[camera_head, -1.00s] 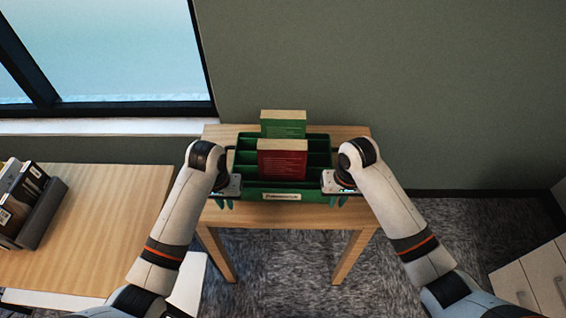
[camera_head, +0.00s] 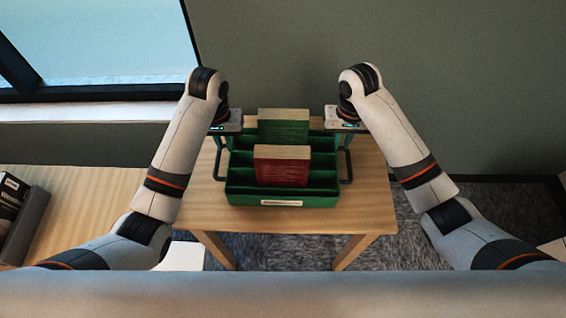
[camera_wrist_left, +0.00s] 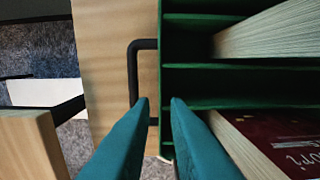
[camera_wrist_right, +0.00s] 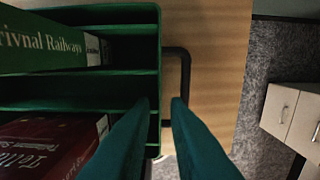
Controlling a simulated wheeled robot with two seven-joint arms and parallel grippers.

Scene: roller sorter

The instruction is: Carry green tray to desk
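The green tray (camera_head: 240,187) stands on a small wooden table. It has several compartments, a white label on its front and a black handle on each side. A green book (camera_head: 283,125) stands in the rear part and a red book (camera_head: 282,168) in front of it. My left gripper (camera_wrist_left: 160,102) is open above the tray's left edge, close to the left handle (camera_wrist_left: 133,75). My right gripper (camera_wrist_right: 163,102) is open above the right edge, close to the right handle (camera_wrist_right: 186,85). Neither gripper visibly holds a handle. In the head view the fingertips are mostly hidden.
The small table (camera_head: 360,205) has bare wood around the tray. Another wooden surface (camera_head: 80,210) lies to the left, with a dark holder (camera_head: 25,225) of books at its left end. A wall and a window (camera_head: 110,40) are behind. White drawers (camera_wrist_right: 292,118) stand at the right.

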